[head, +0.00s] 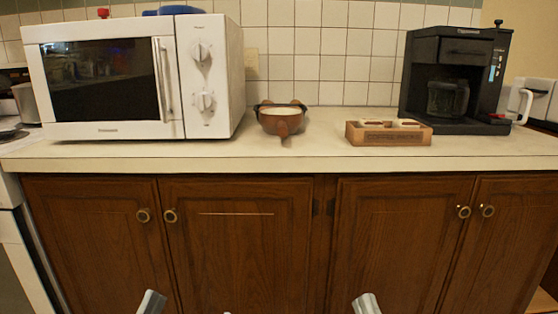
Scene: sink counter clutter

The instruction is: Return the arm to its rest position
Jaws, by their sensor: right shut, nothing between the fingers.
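My right gripper (366,303) shows only as a small grey piece at the bottom edge, right of centre, in front of the lower cabinet doors. It is shut and holds nothing. A similar grey piece (152,302) of mine shows at the bottom left; whether the left gripper is open or shut cannot be told. Both are low in the view, below the counter edge and apart from the things on the counter. The rest of both arms is out of view.
The counter (330,155) holds a white microwave (215,80), a brown pot (283,122), a wooden box (388,136) with small items, and a black coffee maker (455,75). Wooden cabinet doors (240,240) are closed below. The counter between pot and box is clear.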

